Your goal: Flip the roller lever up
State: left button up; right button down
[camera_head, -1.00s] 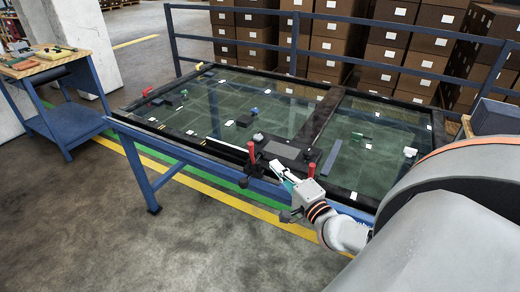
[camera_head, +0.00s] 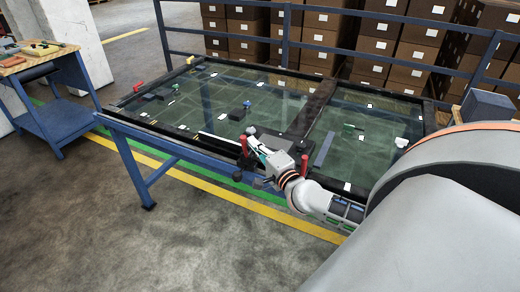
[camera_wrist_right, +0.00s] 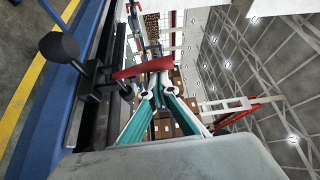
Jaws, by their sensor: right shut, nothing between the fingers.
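Two red-handled levers stand at the near edge of the glass-topped table: a left one (camera_head: 243,145) and a right one (camera_head: 304,164). A black ball knob (camera_head: 237,177) sits low, below the left red handle. The frames do not settle which of these is the roller lever. My right gripper (camera_head: 253,146) is beside the left red handle, shut and empty. In the right wrist view its teal fingers (camera_wrist_right: 155,84) meet just at a red handle (camera_wrist_right: 140,70); contact is unclear. The black ball knob (camera_wrist_right: 58,47) shows at left there. My left gripper is not in view.
The glass-topped table (camera_head: 200,110) carries small parts and a dark crossbar (camera_head: 313,107). A blue railing (camera_head: 290,30) and stacked boxes stand behind. A blue trolley (camera_head: 50,100) with a wooden top stands at left. The floor in front is clear.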

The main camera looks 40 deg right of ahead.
aim_at(243, 147)
jog(key=shift+w, duration=0.35)
dwell(0.3)
jog(key=shift+s+a+f+n+t+b, duration=0.3)
jog(key=shift+a+n+t+b, duration=0.15)
jog(key=shift+n+b, duration=0.4)
jog(key=shift+s+a+f+n+t+y+b, duration=0.2)
jog(key=shift+a+n+t+b, duration=0.2)
jog(key=shift+n+b, duration=0.25)
jog(key=shift+s+a+f+n+t+y+b, duration=0.1)
jog(key=shift+a+f+n+t+y+b, duration=0.2)
jog(key=shift+n+b, duration=0.3)
jog(key=shift+a+n+b, duration=0.3)
jog(key=shift+n+b, duration=0.05)
jog(key=shift+n, duration=0.15)
jog(key=shift+s+a+f+n+t+y+b, duration=0.1)
jog(key=shift+a+f+n+t+y+b, duration=0.2)
jog(key=shift+n, duration=0.25)
jog(key=shift+s+a+f+n+t+y+b, duration=0.1)
jog(key=shift+n+t+b, duration=0.05)
jog(key=shift+n+b, duration=0.35)
jog(key=n, duration=0.1)
jog(key=a+n+y, duration=0.1)
jog(key=n+t, duration=0.1)
jog(key=shift+s+a+f+y+b, duration=0.2)
jog(key=shift+s+f+y+b, duration=0.05)
jog(key=shift+y+b, duration=0.05)
